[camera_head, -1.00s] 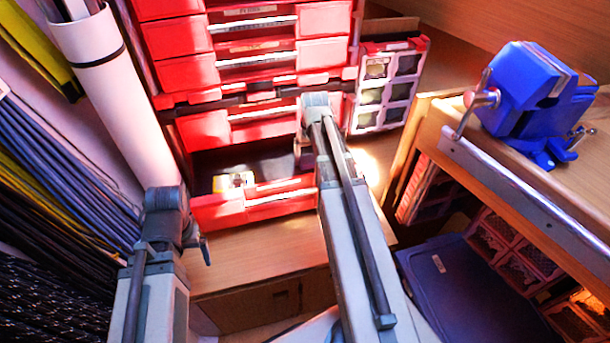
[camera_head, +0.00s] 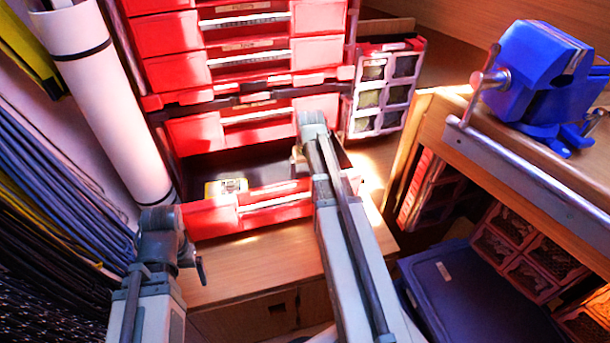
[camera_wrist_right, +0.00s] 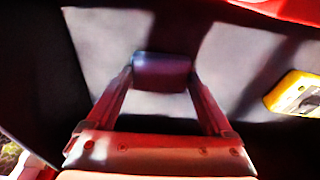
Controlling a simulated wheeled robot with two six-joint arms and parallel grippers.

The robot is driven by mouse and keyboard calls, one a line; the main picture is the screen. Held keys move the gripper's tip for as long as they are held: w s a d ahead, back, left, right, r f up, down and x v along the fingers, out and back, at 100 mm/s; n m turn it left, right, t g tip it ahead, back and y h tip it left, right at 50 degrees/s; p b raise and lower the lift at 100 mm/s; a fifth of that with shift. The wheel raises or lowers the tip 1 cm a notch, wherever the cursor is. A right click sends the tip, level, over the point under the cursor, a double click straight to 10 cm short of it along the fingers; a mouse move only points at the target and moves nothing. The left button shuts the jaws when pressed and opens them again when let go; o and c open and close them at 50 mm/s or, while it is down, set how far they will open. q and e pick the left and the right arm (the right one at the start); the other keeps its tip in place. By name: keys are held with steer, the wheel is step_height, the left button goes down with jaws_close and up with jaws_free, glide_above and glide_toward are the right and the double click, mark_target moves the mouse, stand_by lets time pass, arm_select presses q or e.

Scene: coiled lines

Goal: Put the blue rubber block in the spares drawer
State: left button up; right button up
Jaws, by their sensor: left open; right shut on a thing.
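The open spares drawer (camera_head: 212,217) is the lowest red drawer of the cabinet in the head view. In the right wrist view its grey floor (camera_wrist_right: 100,45) lies beneath my right gripper (camera_wrist_right: 162,75). That gripper is shut on the blue rubber block (camera_wrist_right: 163,66), which looks dark purple-blue in shadow. The block is at or over the drawer's floor; I cannot tell whether it touches. In the head view my right arm hides the block. My left gripper (camera_head: 202,270) is open and empty, low in front of the drawer's left end.
A yellow-cased device (camera_head: 226,187) lies in the drawer, and it shows at the right of the wrist view (camera_wrist_right: 294,93). Closed red drawers (camera_head: 177,75) rise above. A blue vise (camera_head: 540,75) stands on the right bench. Coiled lines (camera_head: 60,180) hang at left beside a white roll (camera_head: 105,110).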

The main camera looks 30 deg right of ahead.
steer(key=shift+f, duration=0.35)
steer(key=o, duration=1.1)
steer(key=shift+r, duration=0.1)
step_height(320, 180, up, 12)
steer(key=s+p, duration=0.1)
steer(key=p, duration=1.1)
steer(key=shift+s+a+r, duration=0.2)
steer(key=shift+s+a, duration=0.05)
steer(key=shift+s, duration=0.1)
steer(key=shift+f, duration=0.1)
steer(key=f+b, duration=0.4)
steer(key=w+f+b, duration=0.1)
steer(key=f+b, duration=0.7)
steer(key=shift+w+d+f, duration=0.1)
steer(key=shift+w+d, duration=0.15)
steer(key=shift+w, duration=0.1)
